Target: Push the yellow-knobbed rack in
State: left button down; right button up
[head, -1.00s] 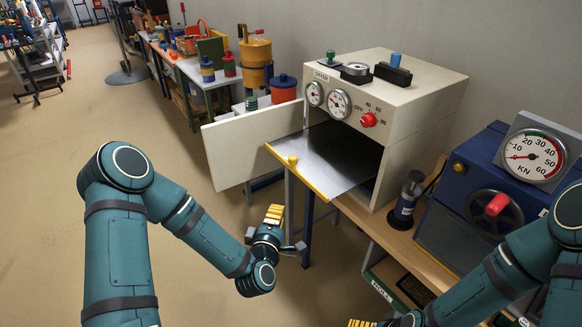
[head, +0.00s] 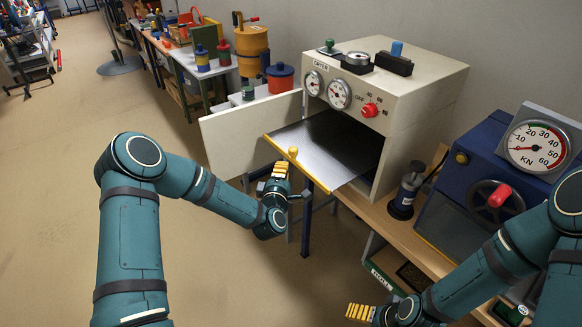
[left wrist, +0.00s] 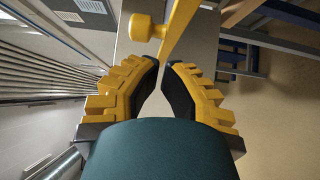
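The rack (head: 325,143) is a dark flat tray with a yellow front edge, sticking out of the open dryer (head: 408,105). Its yellow knob (head: 293,151) stands on the front edge, and shows in the left wrist view (left wrist: 141,27) with the yellow edge (left wrist: 178,32). My left gripper (head: 279,170) is just below and in front of the knob. In the left wrist view its two yellow-backed fingers (left wrist: 163,75) are apart with nothing between them, and the knob lies beyond the tips. My right gripper (head: 358,311) is low at the bottom; its fingers are not clear.
The dryer's door (head: 245,135) hangs open to the left of the rack. Open floor lies to the left.

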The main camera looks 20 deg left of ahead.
aim_at(293, 159)
pick_arm(q)
jog(key=shift+w+d, duration=1.05)
jog(key=shift+w, duration=0.1)
pick_arm(e)
jog(key=shift+r, duration=0.1)
